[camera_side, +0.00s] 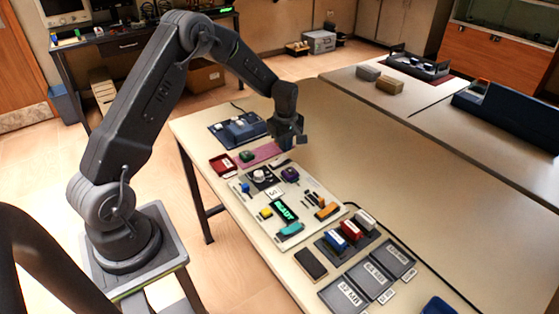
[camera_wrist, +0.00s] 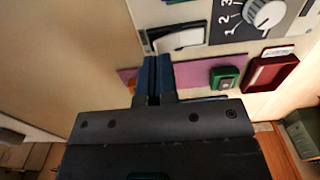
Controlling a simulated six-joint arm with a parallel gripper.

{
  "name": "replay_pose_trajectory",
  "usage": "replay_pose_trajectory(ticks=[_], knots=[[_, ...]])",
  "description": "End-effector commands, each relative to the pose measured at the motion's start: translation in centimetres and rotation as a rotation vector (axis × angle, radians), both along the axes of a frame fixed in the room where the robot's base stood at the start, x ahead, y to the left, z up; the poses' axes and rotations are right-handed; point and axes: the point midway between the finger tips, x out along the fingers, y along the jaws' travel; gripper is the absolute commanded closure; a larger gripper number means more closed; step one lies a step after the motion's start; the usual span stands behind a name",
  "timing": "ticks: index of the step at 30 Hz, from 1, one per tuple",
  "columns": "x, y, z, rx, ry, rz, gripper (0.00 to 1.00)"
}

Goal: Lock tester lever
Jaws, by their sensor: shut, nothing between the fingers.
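The tester is a pale board (camera_side: 259,226) on the table, with a lit green READY display (camera_side: 284,211), a white knob (camera_side: 260,175), and purple, yellow, teal and orange parts. I cannot tell for sure which part is the lever; an orange bar (camera_side: 327,211) sits at the board's right side. My gripper (camera_side: 290,141) is shut and empty, pointing down above the far end of the board. In the wrist view its fingers (camera_wrist: 156,68) overlap a pink strip (camera_wrist: 196,74), just below a dark-edged slot with a white piece (camera_wrist: 182,39). The numbered knob (camera_wrist: 264,13) shows at upper right.
A green block (camera_side: 247,156) lies on the pink strip, beside a red tray (camera_side: 222,165). A dark blue fixture (camera_side: 238,130) stands behind. Red, blue and white blocks (camera_side: 350,230) and grey labelled trays (camera_side: 345,296) are at the front. The table right of my gripper is clear.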

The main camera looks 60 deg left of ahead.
Motion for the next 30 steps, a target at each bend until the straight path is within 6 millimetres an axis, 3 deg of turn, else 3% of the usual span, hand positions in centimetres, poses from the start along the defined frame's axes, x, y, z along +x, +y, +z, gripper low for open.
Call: replay_pose_trajectory(ticks=[30], knots=[[0.0, 0.0, -1.3, 0.0, 0.001, 0.0, 1.0]])
